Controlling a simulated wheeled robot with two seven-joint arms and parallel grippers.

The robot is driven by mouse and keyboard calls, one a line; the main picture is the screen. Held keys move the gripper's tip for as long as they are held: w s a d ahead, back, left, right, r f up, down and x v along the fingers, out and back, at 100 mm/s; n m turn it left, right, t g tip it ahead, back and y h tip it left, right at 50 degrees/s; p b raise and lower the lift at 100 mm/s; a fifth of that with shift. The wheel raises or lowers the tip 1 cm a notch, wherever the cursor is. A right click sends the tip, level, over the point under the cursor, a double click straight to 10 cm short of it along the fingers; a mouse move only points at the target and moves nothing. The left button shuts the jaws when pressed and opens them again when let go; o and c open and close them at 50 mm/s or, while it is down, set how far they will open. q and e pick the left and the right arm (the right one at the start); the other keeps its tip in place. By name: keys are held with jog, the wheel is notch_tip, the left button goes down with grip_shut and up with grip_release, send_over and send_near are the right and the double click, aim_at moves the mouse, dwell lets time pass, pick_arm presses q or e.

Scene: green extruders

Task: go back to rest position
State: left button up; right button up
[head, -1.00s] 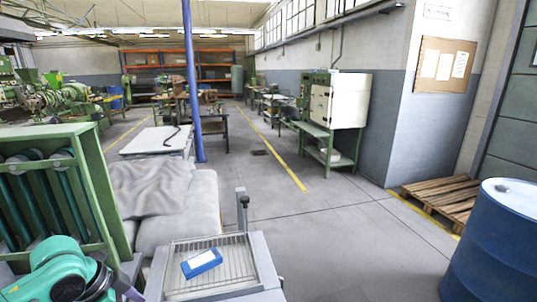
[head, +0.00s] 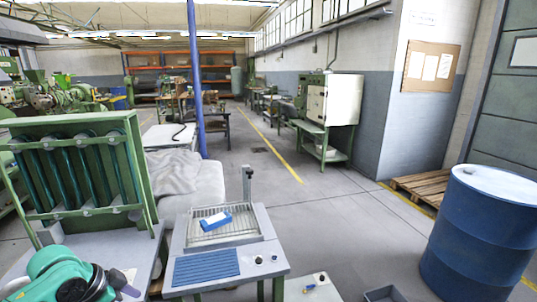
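My teal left arm comes in at the lower left corner, in front of the green-framed machine. No fingers of my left gripper can be made out. My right arm and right gripper are out of the picture.
The green-framed machine (head: 140,170) with teal tubes stands at the left. A blue barrel (head: 478,235) stands at the right, near a wooden pallet (head: 412,188). A grey bin (head: 384,294) sits at the bottom edge. The middle floor is clear.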

pick_arm(q)
jog(key=w+a+f+n+t+y, duration=0.1)
jog(key=w+a+f+n, duration=0.15)
jog(key=a+f, duration=0.35)
jog(key=w+a+f+n+t+y, duration=0.1)
jog(key=a+f+n, duration=0.2)
jog(key=f, duration=0.4)
jog(key=s+a+f+n+y, duration=0.1)
jog(key=s+f, duration=0.2)
jog(key=f, duration=0.3)
jog(key=s+a+f+n+g, duration=0.1)
jog(key=s+f, duration=0.2)
jog(key=f, duration=0.3)
jog(key=s+a+f+n+y, duration=0.1)
jog(key=s+a+f, duration=0.15)
jog(key=f, duration=0.35)
jog(key=s+d+f+g, duration=0.2)
jog(key=s+d+f, duration=0.3)
jog(key=s+f, duration=0.6)
jog(key=s+d+f+m+g, duration=0.1)
jog(key=s+d+f, duration=0.2)
jog(key=s+d, duration=0.3)
jog(key=s+d+f+m+g, duration=0.1)
jog(key=s+d+f, duration=0.3)
jog(key=s, duration=0.8)
jog(key=d, duration=0.2)
jog(key=shift+s+d+f, duration=0.25)
jog(key=shift+d, duration=0.15)
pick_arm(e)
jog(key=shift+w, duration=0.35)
